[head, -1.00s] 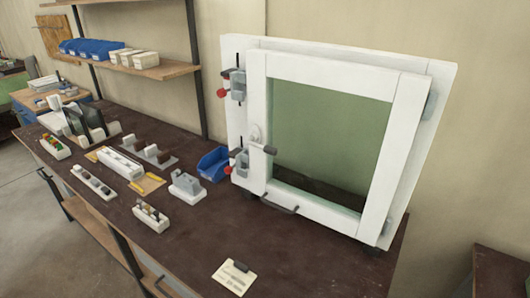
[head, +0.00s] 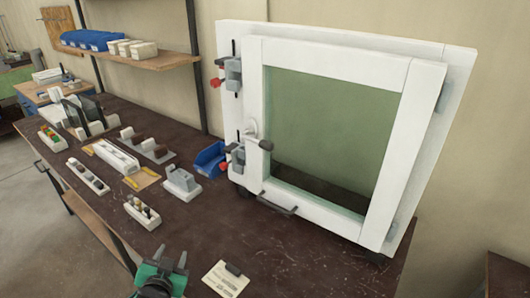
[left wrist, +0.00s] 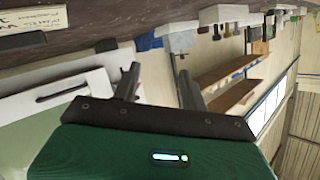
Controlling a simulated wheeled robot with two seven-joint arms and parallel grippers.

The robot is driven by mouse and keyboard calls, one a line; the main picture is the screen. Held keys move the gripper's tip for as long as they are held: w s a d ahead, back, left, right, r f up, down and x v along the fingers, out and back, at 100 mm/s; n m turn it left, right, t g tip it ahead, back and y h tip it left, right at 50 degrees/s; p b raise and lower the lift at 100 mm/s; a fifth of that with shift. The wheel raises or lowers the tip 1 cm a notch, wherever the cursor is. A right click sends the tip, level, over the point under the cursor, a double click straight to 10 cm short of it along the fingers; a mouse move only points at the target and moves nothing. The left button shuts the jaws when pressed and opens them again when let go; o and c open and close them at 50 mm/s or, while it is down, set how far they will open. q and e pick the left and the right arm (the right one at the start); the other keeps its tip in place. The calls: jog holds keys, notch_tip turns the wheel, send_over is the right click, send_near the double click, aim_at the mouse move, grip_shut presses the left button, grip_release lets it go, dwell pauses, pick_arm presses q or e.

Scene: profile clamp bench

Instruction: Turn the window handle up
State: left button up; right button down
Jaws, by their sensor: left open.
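The window handle (head: 262,143) is on the left stile of the white window (head: 410,140). Its pale round base is on the stile, and its dark grip sticks out to the right, roughly level. My left gripper (head: 171,256) is at the bottom of the head view, low over the bench front, well apart from the handle. Its two dark fingers are spread with nothing between them. In the left wrist view the fingers (left wrist: 158,70) are apart, with part of the white window frame (left wrist: 75,90) to their left. My right gripper is not in view.
Two red-tipped clamps (head: 229,76) hold the frame's left edge. A blue bin (head: 209,159), grey block (head: 181,183) and small trays (head: 142,211) stand to the left. A card (head: 227,279) lies by my gripper.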

pick_arm(q)
jog(key=w+d+r+m+t+h, duration=0.35)
jog(key=w+r+m+t, duration=0.25)
jog(key=w+r, duration=0.5)
jog(key=m+g+h, duration=1.7)
jog(key=m, duration=0.9)
send_near(260, 146)
jog(key=shift+y, duration=0.25)
jog(key=p+x, duration=0.4)
jog(key=x, duration=0.6)
jog(key=shift+d+r+p, duration=0.2)
jog(key=shift+d+p, duration=0.15)
jog(key=shift+p, duration=0.05)
jog(key=shift+w+d, duration=0.15)
jog(key=shift+d, duration=0.3)
jog(key=shift+f, duration=0.1)
grip_shut()
